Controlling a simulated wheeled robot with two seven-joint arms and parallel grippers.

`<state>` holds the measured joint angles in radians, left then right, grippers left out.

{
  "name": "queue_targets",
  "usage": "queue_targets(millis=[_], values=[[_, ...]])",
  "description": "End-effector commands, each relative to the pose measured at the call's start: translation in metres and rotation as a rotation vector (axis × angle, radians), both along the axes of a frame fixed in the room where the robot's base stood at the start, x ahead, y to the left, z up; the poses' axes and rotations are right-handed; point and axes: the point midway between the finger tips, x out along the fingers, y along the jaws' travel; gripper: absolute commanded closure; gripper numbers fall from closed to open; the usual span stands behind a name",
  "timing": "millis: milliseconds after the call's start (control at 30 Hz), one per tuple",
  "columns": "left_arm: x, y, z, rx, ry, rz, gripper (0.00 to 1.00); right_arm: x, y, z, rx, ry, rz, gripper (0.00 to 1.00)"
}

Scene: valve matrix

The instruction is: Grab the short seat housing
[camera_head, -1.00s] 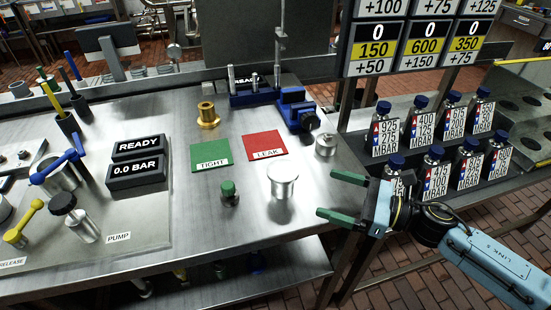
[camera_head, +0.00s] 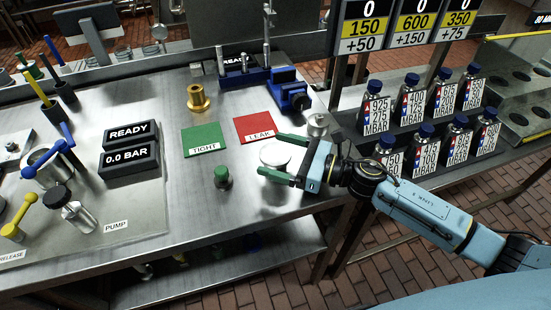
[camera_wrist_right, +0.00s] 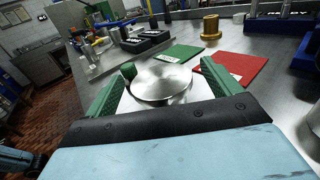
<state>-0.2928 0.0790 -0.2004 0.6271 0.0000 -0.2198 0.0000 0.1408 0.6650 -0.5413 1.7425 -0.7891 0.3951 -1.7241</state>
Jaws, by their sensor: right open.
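A squat silver metal part with a wide round flat top (camera_head: 274,153), which looks like the short seat housing, stands on the steel bench near its right front edge. My right gripper (camera_head: 269,155) is open, with one green finger on the far side of this part and one on the near side. In the right wrist view the round top (camera_wrist_right: 162,84) lies between the two spread fingers (camera_wrist_right: 162,72). Whether the fingers touch it cannot be told. A smaller silver cylinder (camera_head: 318,123) stands farther back at the right. My left gripper is not in view.
A green-topped fitting (camera_head: 222,177) stands just left of the part, near the left finger in the wrist view. Green TIGHT (camera_head: 204,142) and red LEAK (camera_head: 256,128) mats, a brass fitting (camera_head: 198,98) and a blue vise (camera_head: 288,92) lie behind. Labelled bottles (camera_head: 413,102) stand at right.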

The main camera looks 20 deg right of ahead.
Motion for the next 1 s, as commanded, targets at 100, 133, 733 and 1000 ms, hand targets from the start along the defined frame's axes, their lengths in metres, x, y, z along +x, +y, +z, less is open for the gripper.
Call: queue_targets(millis=[100,133,733,1000], values=[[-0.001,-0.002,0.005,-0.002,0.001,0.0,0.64,0.011,0.014,0.003,0.002,-0.001,0.0,0.1],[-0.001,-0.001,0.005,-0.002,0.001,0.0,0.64,0.013,0.016,0.002,0.001,-0.001,0.0,0.1],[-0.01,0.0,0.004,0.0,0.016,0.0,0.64,0.016,0.02,0.001,-0.001,0.001,0.0,0.48],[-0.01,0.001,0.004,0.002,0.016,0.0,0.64,0.016,0.02,0.002,0.0,-0.001,0.0,0.65]])
